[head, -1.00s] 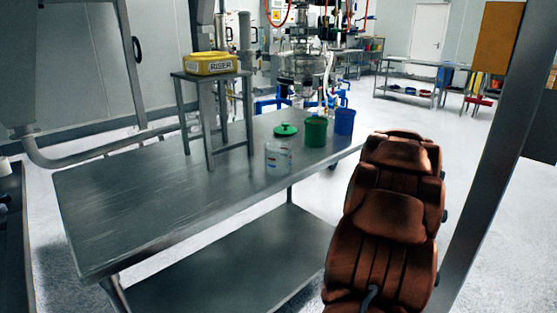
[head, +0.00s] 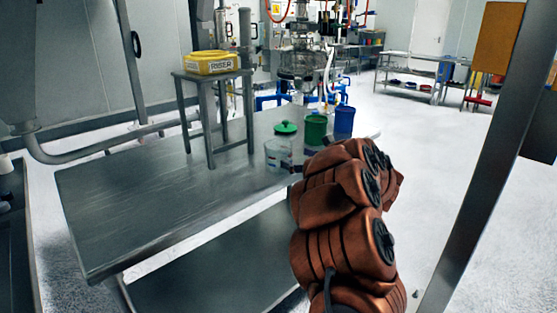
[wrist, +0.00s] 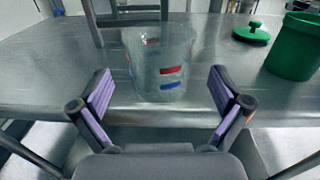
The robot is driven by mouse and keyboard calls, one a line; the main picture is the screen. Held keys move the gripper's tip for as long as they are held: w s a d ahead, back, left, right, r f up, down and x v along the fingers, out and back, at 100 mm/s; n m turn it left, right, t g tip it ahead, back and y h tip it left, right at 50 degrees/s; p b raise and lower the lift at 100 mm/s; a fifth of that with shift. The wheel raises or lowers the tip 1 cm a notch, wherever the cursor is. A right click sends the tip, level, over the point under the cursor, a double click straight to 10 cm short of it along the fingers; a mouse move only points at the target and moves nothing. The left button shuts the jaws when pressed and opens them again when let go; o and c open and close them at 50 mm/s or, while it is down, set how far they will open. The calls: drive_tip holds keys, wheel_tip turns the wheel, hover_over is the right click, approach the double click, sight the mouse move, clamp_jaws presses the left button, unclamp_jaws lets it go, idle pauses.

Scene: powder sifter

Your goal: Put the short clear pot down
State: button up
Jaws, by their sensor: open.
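The short clear pot (head: 278,153) stands upright on the metal table, near its right end. In the wrist view the pot (wrist: 160,62), with red and blue marks on its wall, is straight ahead, centred between the fingers and a little beyond their tips. My gripper (wrist: 160,82) is open and empty, its purple-padded fingers spread wider than the pot. In the head view my arm hides most of the gripper; a dark part shows just right of the pot.
A green lid (head: 286,128) lies behind the pot. A green pot (head: 316,131) and a blue pot (head: 344,120) stand to its right. A small metal stand (head: 210,115) bears a yellow container (head: 211,62). The left of the table (head: 120,210) is clear.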

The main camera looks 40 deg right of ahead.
sight(269, 146)
drive_tip(key=w+p, duration=0.1)
drive_tip(key=w, duration=0.5)
drive_tip(key=shift+w+a, duration=0.1)
drive_tip(key=shift+a, duration=0.05)
drive_tip(key=shift+w+f, duration=0.15)
drive_tip(key=shift+w, duration=0.45)
drive_tip(key=c, duration=1)
